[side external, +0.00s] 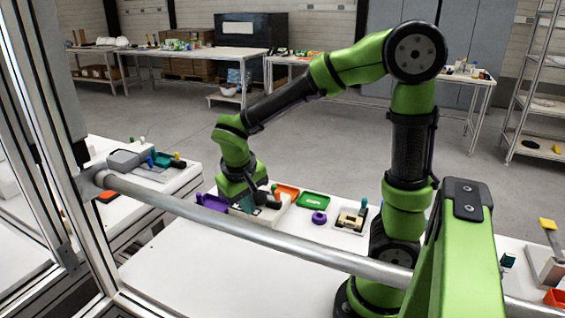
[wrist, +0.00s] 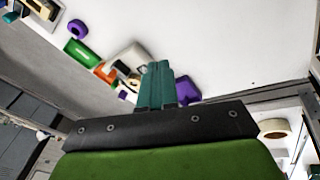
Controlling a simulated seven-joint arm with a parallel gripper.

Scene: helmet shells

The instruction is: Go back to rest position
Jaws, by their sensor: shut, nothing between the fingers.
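My gripper (side external: 248,204) points down over the white worktable, close to a white fixture (side external: 280,214) and a purple tray (side external: 213,203). In the wrist view my gripper (wrist: 155,78) shows its teal fingers together, with nothing between them. The fingers partly hide the purple tray (wrist: 187,92) behind them. The white fixture (wrist: 127,55) is just left of the fingers in that view. I cannot tell from these views how high the fingertips are above the table.
An orange tray (side external: 288,190), a green tray (side external: 313,200), a purple ring (side external: 319,217) and a small fixture (side external: 350,220) stand right of my gripper. A metal rail (side external: 250,232) crosses the foreground. A second table (side external: 165,183) with parts is left. The table front (side external: 200,265) is bare.

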